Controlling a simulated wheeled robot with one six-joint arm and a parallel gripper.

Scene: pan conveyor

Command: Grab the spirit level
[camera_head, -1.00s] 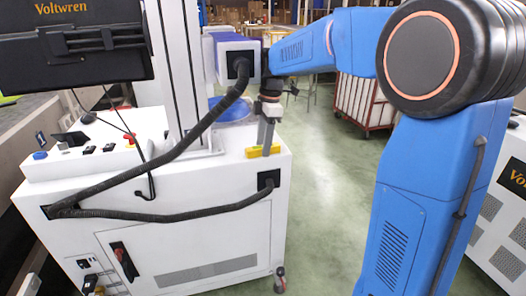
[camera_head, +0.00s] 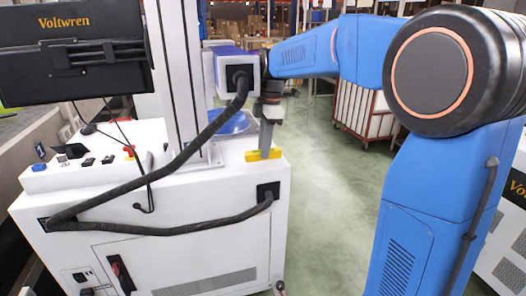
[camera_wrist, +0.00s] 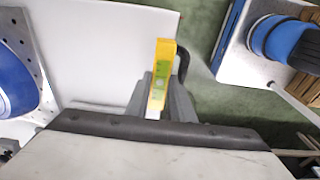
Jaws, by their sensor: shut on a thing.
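The spirit level (camera_head: 264,155) is a yellow bar near the right edge of the white machine's top in the head view. In the wrist view the spirit level (camera_wrist: 160,72) shows end-on toward the camera's far side, with a green strip along it. My gripper (camera_head: 266,148) points down over it, its fingers around the level's middle. In the wrist view my gripper (camera_wrist: 164,98) has grey fingers on both sides of the level, shut on it. I cannot tell whether the level touches the machine top.
The white machine cabinet (camera_head: 150,245) carries a column, a monitor (camera_head: 75,45) and a thick black hose (camera_head: 165,165). A white wheeled bin (camera_head: 362,112) stands at the back. Green floor is open right of the cabinet.

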